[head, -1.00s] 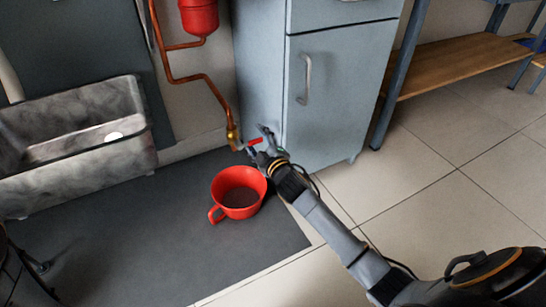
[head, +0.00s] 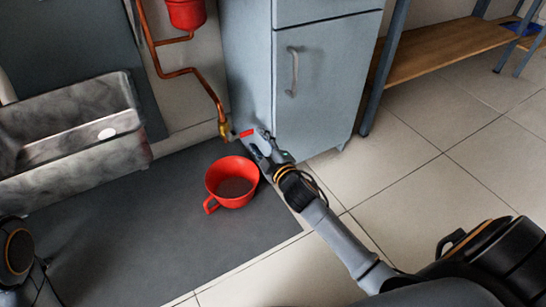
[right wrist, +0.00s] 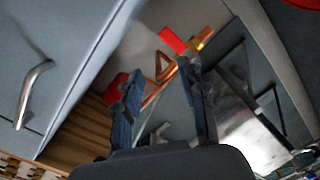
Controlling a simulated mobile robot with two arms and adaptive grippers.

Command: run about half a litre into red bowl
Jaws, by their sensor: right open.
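The red bowl (head: 215,187), a mug-like vessel with a side handle, stands upright on the dark mat below the tap. Its inside looks dark; I cannot tell whether it holds water. The brass tap (head: 223,128) ends the copper pipe above and slightly left of the bowl. Its red lever (head: 247,133) points right. My right gripper (head: 257,142) is open at the lever's right end, beside the cabinet. In the right wrist view, the lever (right wrist: 172,40) and tap (right wrist: 203,38) show beyond the spread fingers (right wrist: 163,98), with nothing between the fingertips. My left gripper is not seen.
A blue-grey cabinet (head: 325,100) is close behind my right gripper. A red vessel (head: 186,14) hangs on the pipe. A wooden-shelved bench (head: 440,50) is at right; tiled floor there is clear.

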